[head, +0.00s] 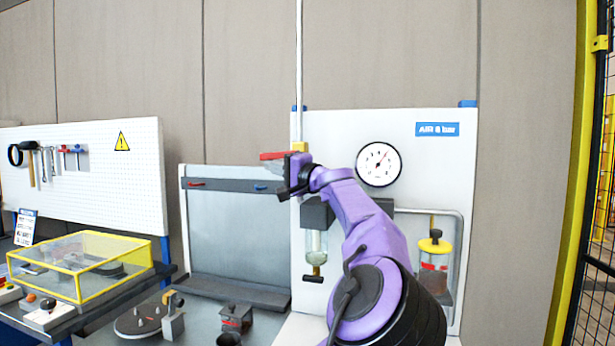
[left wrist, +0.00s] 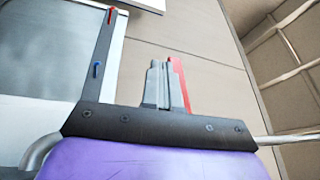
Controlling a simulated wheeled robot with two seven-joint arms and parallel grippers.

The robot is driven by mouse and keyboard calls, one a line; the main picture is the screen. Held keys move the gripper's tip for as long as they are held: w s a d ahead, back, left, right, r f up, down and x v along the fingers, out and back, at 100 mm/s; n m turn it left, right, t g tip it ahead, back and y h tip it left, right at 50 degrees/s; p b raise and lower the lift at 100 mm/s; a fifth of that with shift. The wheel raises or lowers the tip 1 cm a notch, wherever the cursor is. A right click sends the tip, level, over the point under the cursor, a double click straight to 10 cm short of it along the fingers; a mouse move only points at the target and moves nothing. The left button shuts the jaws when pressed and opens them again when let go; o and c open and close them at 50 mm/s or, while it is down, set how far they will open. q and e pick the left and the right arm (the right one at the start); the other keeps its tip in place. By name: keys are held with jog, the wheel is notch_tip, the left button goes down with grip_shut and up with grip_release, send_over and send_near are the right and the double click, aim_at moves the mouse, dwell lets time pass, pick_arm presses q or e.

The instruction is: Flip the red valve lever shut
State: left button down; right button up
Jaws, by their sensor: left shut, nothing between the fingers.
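The red valve lever (head: 271,155) points left, nearly level, from the yellow valve (head: 299,147) on the white vertical pipe. My left gripper (head: 277,161) is shut and empty, just below the lever in the head view. In the left wrist view the shut grey fingers (left wrist: 158,80) stand right beside the red lever (left wrist: 180,85), which runs along their right side. I cannot tell whether they touch it. The gripper body partly hides the lever's valve end. My right gripper is not in view.
A white air panel (head: 430,160) with a round gauge (head: 378,164) stands behind my arm. A grey-framed panel (head: 235,235) is left of the valve. A bench with a yellow-edged clear box (head: 80,262) lies lower left. A yellow-framed fence (head: 572,180) is at right.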

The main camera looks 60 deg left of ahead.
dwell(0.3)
pick_arm(q)
jog(key=b+v, duration=0.3)
jog(key=v, duration=0.6)
jog(key=shift+w+d+f+b, duration=0.15)
jog(key=shift+d+f+b, duration=0.05)
jog(key=shift+d+b, duration=0.15)
jog(key=shift+w+d, duration=0.1)
jog(key=shift+d, duration=0.25)
